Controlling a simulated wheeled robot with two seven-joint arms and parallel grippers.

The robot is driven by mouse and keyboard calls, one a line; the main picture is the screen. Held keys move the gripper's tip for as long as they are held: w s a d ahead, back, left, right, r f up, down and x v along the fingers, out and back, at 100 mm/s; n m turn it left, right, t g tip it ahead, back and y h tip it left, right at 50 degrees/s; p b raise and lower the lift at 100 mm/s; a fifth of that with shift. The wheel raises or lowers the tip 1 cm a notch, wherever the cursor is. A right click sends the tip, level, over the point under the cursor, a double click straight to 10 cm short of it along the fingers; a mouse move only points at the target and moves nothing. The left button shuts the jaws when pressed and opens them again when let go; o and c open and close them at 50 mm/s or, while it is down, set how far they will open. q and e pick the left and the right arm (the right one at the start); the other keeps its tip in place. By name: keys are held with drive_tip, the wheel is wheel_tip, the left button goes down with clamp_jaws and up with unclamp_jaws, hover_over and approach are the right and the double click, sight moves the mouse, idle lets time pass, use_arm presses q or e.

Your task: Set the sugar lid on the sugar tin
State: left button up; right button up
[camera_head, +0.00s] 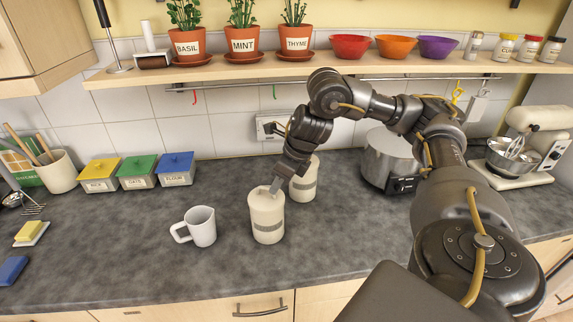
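A cream tin (267,228) with a grey label band stands upright on the counter, its label too small to read. A pale lid-like top (258,193) shows at its upper end; I cannot tell whether it is fully seated. My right gripper (275,187) points down at this top, its fingertips at or touching it. The finger gap is too small to make out, so I cannot tell if it grips the lid. A second similar cream tin (304,184) stands just behind to the right, partly hidden by my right arm. My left gripper is not in view.
A white mug (201,227) stands left of the front tin. Three lidded boxes (138,175) line the wall at left. A steel pot (388,160) is behind my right arm, and a mixer (530,150) is at far right. The counter front is clear.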

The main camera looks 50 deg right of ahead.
drive_tip(key=p+v, duration=0.2)
drive_tip(key=v, duration=0.5)
drive_tip(key=shift+p, duration=0.3)
idle(0.3)
